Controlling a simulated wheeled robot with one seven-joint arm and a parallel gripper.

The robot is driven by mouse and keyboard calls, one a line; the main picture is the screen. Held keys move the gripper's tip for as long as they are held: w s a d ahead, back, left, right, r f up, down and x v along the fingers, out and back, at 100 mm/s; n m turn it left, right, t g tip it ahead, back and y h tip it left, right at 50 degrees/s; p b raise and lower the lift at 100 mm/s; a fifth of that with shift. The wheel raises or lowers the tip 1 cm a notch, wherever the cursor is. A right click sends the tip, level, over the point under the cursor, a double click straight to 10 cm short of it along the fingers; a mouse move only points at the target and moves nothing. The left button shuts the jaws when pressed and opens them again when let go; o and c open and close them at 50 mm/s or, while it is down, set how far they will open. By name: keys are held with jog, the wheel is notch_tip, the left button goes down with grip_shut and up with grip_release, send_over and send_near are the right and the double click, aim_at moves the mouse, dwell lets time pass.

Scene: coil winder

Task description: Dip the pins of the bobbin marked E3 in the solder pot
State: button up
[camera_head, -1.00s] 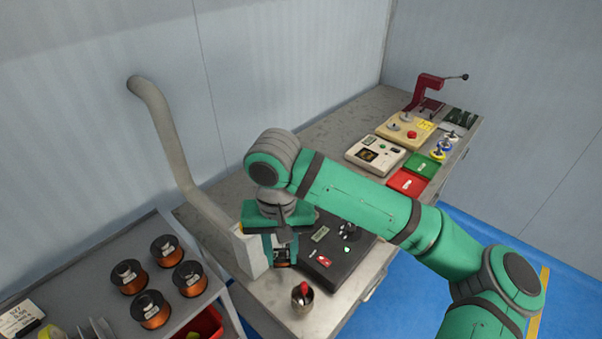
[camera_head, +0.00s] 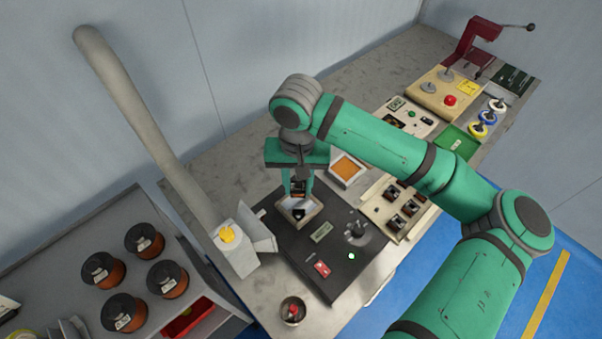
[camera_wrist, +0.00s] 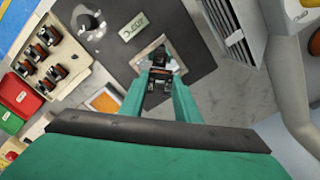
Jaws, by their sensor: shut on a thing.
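My gripper (camera_head: 298,190) points down and is shut on a small dark bobbin (camera_head: 298,186) with a copper-coloured winding. The bobbin also shows between the fingertips in the wrist view (camera_wrist: 160,76). No E3 mark can be read on it. The solder pot is a black unit (camera_head: 328,285) with a square, light-rimmed opening (camera_head: 283,215). The bobbin is above or at this opening; whether its pins touch the solder cannot be told. In the wrist view the pot's rim (camera_wrist: 140,62) shows just beyond the bobbin.
A pale tray (camera_head: 377,212) with several bobbins stands right of the pot. An orange pad (camera_head: 346,168) lies behind it. A cup (camera_head: 293,312) stands in front.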

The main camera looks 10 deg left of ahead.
jog(key=shift+w+d+f, duration=0.1)
jog(key=shift+f, duration=2.2)
jog(key=shift+f, duration=0.1)
jog(key=shift+f, duration=0.55)
jog(key=shift+f, duration=0.15)
jog(key=shift+a, duration=0.2)
jog(key=shift+d, duration=0.3)
jog(key=shift+a, duration=0.1)
